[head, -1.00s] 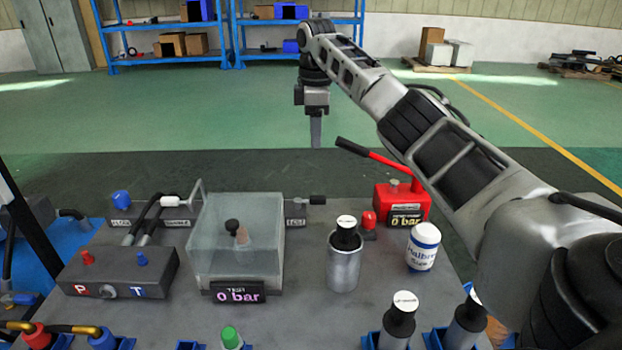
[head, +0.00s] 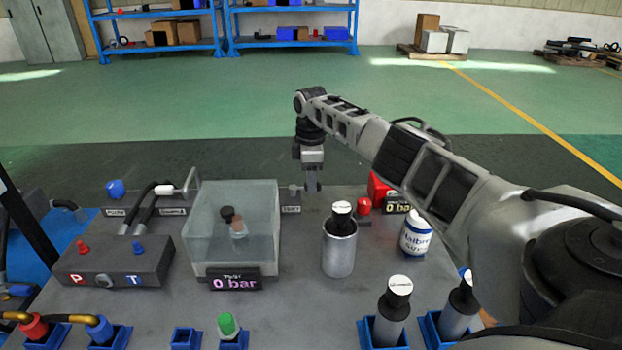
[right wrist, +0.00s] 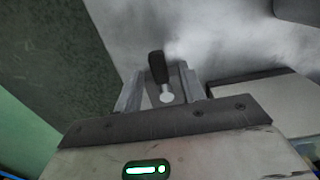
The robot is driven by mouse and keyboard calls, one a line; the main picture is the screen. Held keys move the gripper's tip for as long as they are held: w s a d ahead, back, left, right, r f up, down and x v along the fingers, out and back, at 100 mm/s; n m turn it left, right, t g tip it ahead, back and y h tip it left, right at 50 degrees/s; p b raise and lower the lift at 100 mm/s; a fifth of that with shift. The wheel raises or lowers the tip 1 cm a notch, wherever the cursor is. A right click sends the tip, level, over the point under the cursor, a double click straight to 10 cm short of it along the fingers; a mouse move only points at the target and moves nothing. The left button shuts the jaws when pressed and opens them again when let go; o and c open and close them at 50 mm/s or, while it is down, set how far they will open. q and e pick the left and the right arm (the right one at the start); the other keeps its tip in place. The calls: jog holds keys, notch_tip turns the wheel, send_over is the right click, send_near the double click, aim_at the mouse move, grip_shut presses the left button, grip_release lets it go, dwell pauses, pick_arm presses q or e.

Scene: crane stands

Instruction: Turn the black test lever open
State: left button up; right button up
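The test lever's small grey block (head: 291,209), with a TEST label, stands right of the clear box (head: 270,225) in the head view. My right gripper (head: 312,187) points down just right of this block and hides the lever's black handle there. In the right wrist view the black handle (right wrist: 157,66) with its pale shaft shows between the two fingers of my right gripper (right wrist: 162,88). The fingers are apart, with a gap on each side of the handle. The display at the box's front (head: 234,281) reads 0 bar. My left gripper is out of view.
A red pump (head: 377,187) stands right of the gripper, partly hidden by my right arm. A metal cylinder (head: 339,250) with a black-topped item and a white bottle (head: 416,236) stand nearer. A P/T block (head: 115,262) sits left. The plate between the box and the cylinder is clear.

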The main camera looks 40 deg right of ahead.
jog(key=shift+f, duration=0.2)
jog(key=shift+c, duration=0.3)
grip_shut()
